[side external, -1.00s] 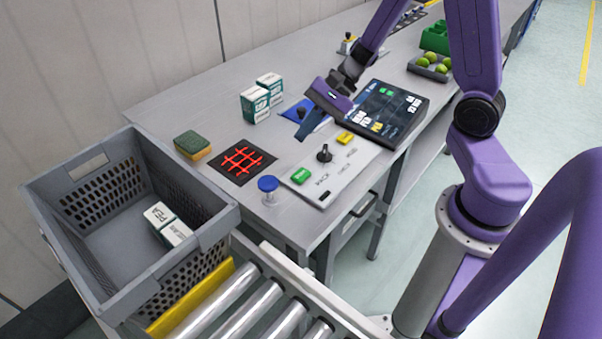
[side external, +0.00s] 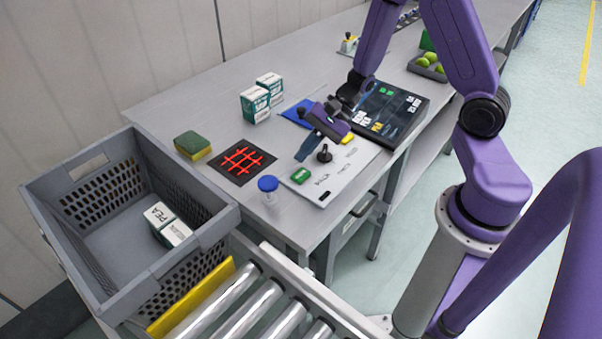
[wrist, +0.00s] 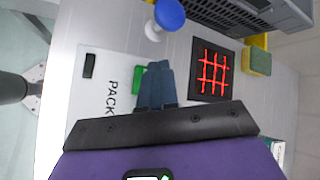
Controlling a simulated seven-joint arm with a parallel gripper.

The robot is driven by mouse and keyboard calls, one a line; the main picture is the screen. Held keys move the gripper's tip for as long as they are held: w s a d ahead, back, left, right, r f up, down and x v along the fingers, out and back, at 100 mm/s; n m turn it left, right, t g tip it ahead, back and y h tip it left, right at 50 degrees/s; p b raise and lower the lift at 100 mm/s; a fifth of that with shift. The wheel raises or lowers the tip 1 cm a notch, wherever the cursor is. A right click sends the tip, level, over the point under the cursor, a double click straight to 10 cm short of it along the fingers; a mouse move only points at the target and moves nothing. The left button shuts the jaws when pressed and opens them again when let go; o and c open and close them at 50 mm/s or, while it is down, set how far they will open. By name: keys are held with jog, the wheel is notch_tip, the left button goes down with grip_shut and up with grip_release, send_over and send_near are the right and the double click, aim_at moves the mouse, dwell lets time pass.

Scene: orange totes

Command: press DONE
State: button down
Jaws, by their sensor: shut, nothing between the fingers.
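A white control panel (side external: 337,181) marked PACK lies on the bench. It bears a green button (side external: 300,175), a black knob (side external: 324,153) and a yellow button (side external: 347,139); I cannot read DONE on any of them. My gripper (side external: 301,157) is shut and empty, its blue fingers pointing down above the panel's far left edge, behind the green button in the side view. In the wrist view the shut fingertips (wrist: 158,66) overlap part of the green button (wrist: 138,75). A gap between fingers and button seems to remain.
White-green boxes (side external: 255,104) stand behind. A grey crate (side external: 100,275) holds boxes.

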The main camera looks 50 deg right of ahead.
aim_at(295, 177)
jog(key=shift+f, duration=1.35)
jog(key=shift+f, duration=0.15)
dwell(1.0)
jog(key=shift+f, duration=0.3)
jog(key=shift+f, duration=0.5)
dwell(0.8)
jog(key=shift+r, duration=0.95)
jog(key=shift+r, duration=0.1)
jog(key=shift+r, duration=2.4)
